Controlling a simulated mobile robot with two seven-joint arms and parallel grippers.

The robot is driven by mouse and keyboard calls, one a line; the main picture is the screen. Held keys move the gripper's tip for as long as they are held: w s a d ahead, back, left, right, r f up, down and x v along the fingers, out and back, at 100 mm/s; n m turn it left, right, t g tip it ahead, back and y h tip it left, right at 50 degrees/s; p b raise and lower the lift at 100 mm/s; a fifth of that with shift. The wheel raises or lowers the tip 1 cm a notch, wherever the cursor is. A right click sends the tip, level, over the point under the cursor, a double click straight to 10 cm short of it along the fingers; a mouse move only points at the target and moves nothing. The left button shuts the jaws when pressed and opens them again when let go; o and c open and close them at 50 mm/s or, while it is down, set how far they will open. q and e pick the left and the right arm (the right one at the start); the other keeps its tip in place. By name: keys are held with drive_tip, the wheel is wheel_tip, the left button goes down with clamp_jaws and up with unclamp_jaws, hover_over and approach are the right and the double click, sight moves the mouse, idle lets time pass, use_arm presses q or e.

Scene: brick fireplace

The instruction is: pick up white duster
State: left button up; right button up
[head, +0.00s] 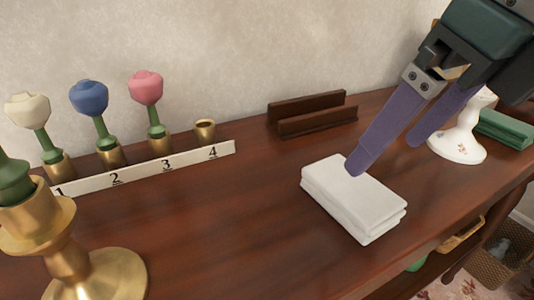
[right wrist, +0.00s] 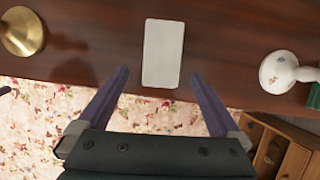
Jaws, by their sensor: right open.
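The white duster (head: 345,200) looks like a folded, layered white cloth lying flat on the dark wooden tabletop, near its front edge. It also shows in the right wrist view (right wrist: 163,52) as a pale rectangle ahead of the fingers. My right gripper (head: 386,156) is open and empty, with its purple fingers pointing down above the duster's far right side in the head view. In the right wrist view the gripper (right wrist: 160,74) has its two fingers apart, either side of the duster's near end. Contact cannot be told.
A brass candlestick (head: 95,275) stands at front left. A numbered rack (head: 190,163) holds white, blue and pink flower-like pieces. A brown wooden holder (head: 315,121) is at the back. A white floral stand (head: 459,145) and green folded cloth (head: 505,129) are at right.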

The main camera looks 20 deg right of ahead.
sight(357, 189)
drive_tip(key=b+x, duration=0.1)
drive_tip(key=x, duration=0.2)
drive_tip(key=shift+w+f, duration=0.1)
drive_tip(key=shift+f, duration=0.3)
drive_tip(key=b+x, duration=0.1)
drive_tip(key=x, duration=0.1)
drive_tip(key=b+x, duration=0.1)
drive_tip(key=x, duration=0.1)
drive_tip(key=shift+d+f+b, duration=0.15)
drive_tip(key=shift+f+b, duration=0.15)
drive_tip(key=shift+w+f, duration=0.1)
drive_tip(key=shift+f, duration=0.3)
drive_tip(key=shift+r, duration=0.1)
drive_tip(key=c, duration=1.1)
drive_tip(key=shift+c, duration=0.2)
drive_tip(key=shift+r, duration=0.1)
